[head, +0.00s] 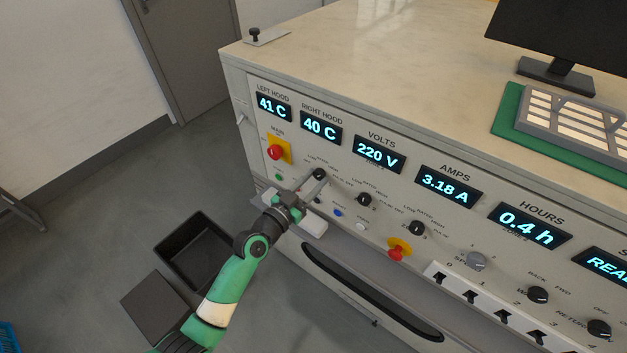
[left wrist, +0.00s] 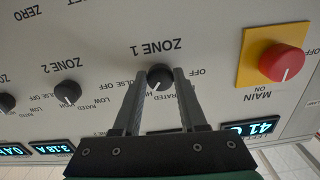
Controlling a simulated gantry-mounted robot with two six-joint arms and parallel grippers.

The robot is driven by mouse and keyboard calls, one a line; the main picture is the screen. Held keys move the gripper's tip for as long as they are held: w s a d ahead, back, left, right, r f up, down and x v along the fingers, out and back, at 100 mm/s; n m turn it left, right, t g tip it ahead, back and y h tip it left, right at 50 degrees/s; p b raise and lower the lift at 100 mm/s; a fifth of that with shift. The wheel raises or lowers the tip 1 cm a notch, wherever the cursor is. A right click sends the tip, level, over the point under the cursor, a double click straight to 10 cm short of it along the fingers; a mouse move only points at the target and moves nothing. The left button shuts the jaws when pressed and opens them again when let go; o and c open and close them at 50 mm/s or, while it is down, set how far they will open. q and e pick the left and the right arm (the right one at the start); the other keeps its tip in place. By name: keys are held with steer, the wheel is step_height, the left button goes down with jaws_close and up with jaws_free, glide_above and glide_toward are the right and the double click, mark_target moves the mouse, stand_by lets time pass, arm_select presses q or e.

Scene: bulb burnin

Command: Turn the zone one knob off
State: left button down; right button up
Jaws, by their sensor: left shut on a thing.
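The zone one knob (head: 319,174) is a small black round knob on the upright panel, below the right hood display. In the left wrist view the knob (left wrist: 159,77) sits under upside-down ZONE 1 lettering. Its white pointer mark points down and slightly left in that picture, towards the RATED and HIGH lettering, not towards the OFF lettering at the right. My left gripper (head: 317,179) reaches the panel from the lower left. Its two fingers (left wrist: 160,74) lie on either side of the knob and are shut on it. My right gripper is not in view.
The zone two knob (head: 365,200) and further knobs run along the panel to the right. A red main switch (head: 275,153) on a yellow plate is close by on the left. A second red button (head: 396,253) sits lower. A black bin (head: 196,255) stands on the floor.

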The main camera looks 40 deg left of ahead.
arm_select(q)
steer(key=shift+n, duration=0.4)
steer(key=n, duration=0.4)
steer(key=shift+d+n+p, duration=0.1)
steer(key=shift+n+p, duration=0.2)
steer(key=shift+p, duration=0.1)
steer(key=n+p, duration=0.1)
steer(key=n, duration=0.5)
steer(key=shift+r+n, duration=0.15)
steer(key=shift+n, duration=0.15)
steer(key=n+p, duration=0.1)
steer(key=n, duration=0.5)
steer(key=shift+d+r+p, duration=0.1)
steer(key=shift+p, duration=0.25)
steer(key=n+p, duration=0.1)
steer(key=n, duration=0.4)
steer(key=shift+n, duration=0.4)
steer(key=shift+c, duration=2.2)
jaws_free()
